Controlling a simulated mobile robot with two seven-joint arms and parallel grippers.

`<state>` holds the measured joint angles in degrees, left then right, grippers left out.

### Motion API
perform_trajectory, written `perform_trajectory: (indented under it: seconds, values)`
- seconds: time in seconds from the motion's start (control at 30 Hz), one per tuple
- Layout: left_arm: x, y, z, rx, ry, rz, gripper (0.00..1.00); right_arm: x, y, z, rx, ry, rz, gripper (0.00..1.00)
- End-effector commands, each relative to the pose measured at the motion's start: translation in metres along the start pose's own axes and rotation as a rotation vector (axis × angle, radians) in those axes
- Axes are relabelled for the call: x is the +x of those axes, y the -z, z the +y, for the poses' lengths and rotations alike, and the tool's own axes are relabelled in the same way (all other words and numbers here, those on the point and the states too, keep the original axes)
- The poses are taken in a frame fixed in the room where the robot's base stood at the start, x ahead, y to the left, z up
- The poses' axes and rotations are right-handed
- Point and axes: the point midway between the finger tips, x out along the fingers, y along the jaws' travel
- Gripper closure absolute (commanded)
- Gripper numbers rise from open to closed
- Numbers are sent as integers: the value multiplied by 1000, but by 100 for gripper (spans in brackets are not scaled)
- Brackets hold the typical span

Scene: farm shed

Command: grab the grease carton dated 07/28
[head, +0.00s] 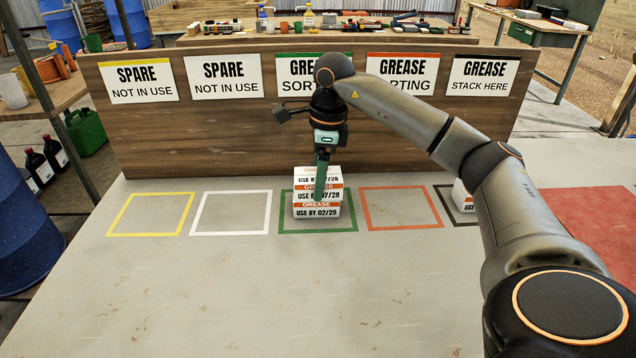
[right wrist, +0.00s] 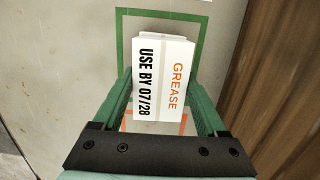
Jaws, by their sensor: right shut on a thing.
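In the head view, a stack of two white grease cartons stands in the green square (head: 290,224). The upper carton (head: 330,194) has an orange band and a partly hidden date on its front. In the right wrist view its top face (right wrist: 164,85) reads USE BY 07/28. The lower carton (head: 334,213) reads USE BY 02/29. My right gripper (head: 320,180), with green fingers, reaches down from above and is shut on the 07/28 carton, one finger on each side. I cannot tell whether that carton still touches the lower one. My left gripper is out of view.
Another grease carton (head: 462,198) sits in the black square at the right, partly behind my right arm. The yellow (head: 113,226), white (head: 198,226) and red (head: 401,189) squares are empty. A wooden sign board (head: 230,125) stands behind.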

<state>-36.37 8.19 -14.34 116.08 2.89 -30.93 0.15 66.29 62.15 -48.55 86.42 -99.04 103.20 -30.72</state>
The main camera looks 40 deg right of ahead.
Motion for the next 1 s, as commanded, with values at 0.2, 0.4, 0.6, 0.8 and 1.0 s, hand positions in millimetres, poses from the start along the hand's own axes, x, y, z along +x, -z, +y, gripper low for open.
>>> perform_trajectory:
  seconds: [0.2, 0.4, 0.6, 0.8, 1.0]
  values:
    - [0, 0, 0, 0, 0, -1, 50, -1, 0, 0, 0, 1, -1, 86]
    - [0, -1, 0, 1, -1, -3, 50, -2, -1, 0, 0, 1, -2, 86]
    - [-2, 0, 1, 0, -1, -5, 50, -18, -3, -1, 0, 2, -3, 86]
    - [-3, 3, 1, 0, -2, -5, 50, -54, 2, 14, -1, 6, -3, 86]
    - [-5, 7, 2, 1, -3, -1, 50, -100, 17, 50, -1, 6, -1, 86]
